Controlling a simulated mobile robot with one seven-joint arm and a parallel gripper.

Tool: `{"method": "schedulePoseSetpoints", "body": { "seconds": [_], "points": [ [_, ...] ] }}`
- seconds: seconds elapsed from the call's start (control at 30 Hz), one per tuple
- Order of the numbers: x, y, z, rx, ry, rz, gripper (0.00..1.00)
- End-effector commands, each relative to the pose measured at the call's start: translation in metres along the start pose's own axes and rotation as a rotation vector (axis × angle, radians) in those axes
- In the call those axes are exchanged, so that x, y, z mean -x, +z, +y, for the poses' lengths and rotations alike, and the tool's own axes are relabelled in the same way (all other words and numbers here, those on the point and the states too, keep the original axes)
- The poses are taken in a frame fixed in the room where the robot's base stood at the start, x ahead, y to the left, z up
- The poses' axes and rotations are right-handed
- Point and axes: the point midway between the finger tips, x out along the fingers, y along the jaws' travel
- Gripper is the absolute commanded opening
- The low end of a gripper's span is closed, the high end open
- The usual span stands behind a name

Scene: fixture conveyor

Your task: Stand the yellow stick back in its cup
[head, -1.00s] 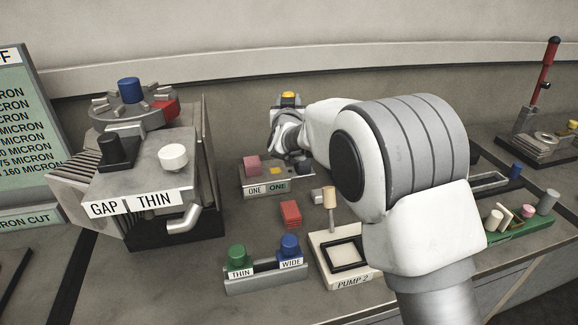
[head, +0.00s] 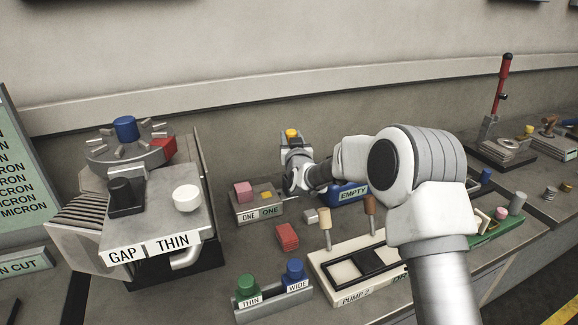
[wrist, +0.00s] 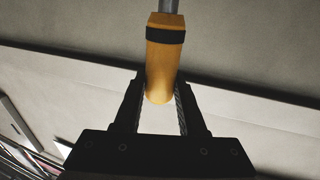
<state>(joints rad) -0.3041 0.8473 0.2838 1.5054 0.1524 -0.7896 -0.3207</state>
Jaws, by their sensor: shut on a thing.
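The yellow stick shows in the wrist view as an orange-yellow handle (wrist: 163,72) with a black band and a grey shaft running out of the top of the picture. My gripper (wrist: 162,88) is shut on it, with a dark finger on either side of the handle. In the head view the yellow end (head: 292,134) shows at my gripper (head: 295,146), above and behind the ONE box. The far end of the stick is out of sight. I cannot make out its cup in either view.
The grey ONE box (head: 258,212) with a pink block stands left of my wrist. A blue EMPTY bin (head: 353,193) is partly behind my arm. A red block (head: 287,237), the pump tray (head: 340,290) and the GAP THIN machine (head: 150,220) stand nearer.

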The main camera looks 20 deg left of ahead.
Motion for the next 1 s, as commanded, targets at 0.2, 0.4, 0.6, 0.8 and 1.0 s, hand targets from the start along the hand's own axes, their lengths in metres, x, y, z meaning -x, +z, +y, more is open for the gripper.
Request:
{"method": "schedulePoseSetpoints", "body": {
  "seconds": [0.2, 0.4, 0.6, 0.8, 1.0],
  "points": [
    [0.000, 0.022, 0.000, -0.001, 0.001, 0.001, 0.00],
    [0.000, 0.048, 0.000, -0.001, 0.000, -0.001, 0.00],
    [0.000, 0.056, 0.000, -0.001, 0.001, 0.003, 0.00],
    [0.000, 0.059, 0.000, -0.001, 0.000, 0.002, 0.00],
    [0.000, 0.060, 0.000, -0.001, 0.000, 0.001, 0.60]
  ]
}}
